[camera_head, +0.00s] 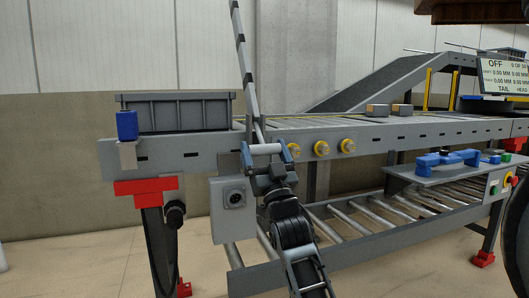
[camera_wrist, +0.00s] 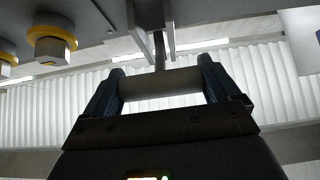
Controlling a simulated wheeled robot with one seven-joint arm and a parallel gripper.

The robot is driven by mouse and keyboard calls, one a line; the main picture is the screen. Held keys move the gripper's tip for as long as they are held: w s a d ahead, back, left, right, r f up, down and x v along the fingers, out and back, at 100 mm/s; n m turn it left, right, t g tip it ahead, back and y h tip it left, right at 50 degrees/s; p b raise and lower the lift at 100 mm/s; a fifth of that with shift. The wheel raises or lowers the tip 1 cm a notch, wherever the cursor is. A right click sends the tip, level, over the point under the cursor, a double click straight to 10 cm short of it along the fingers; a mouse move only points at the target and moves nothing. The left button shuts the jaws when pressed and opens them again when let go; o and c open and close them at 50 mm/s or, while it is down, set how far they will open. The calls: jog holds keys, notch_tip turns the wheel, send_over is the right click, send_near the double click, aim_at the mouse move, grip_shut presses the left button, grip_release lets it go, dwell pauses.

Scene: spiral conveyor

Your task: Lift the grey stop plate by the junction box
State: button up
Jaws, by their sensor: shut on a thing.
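The grey junction box (camera_head: 233,208) with a round dark knob hangs on the front of the conveyor's left end. My gripper (camera_head: 266,150) is just above and to the right of it, reaching up from below. Its blue fingers are shut on the ends of a pale round bar (camera_head: 264,149). In the wrist view, my gripper (camera_wrist: 160,88) holds this pale bar (camera_wrist: 160,83) crosswise between its fingertips. Grey brackets (camera_wrist: 168,25) rise behind the bar. I cannot clearly make out the stop plate's full outline or whether it is raised.
A tall banded pole (camera_head: 245,65) leans up behind my gripper. Yellow round fittings (camera_head: 322,148) line the conveyor side to the right. A grey crate (camera_head: 178,112) and blue box (camera_head: 127,125) stand at left. A lower roller deck (camera_head: 345,225) runs to the right.

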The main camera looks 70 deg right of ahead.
jog(key=shift+w+d+f, duration=0.1)
jog(key=shift+f, duration=0.15)
jog(key=o, duration=1.1)
jog(key=shift+o, duration=0.6)
jog(key=shift+r, duration=0.15)
jog(key=b+v, duration=0.3)
jog(key=v, duration=0.5)
jog(key=shift+g, duration=0.3)
jog(key=shift+r, duration=0.15)
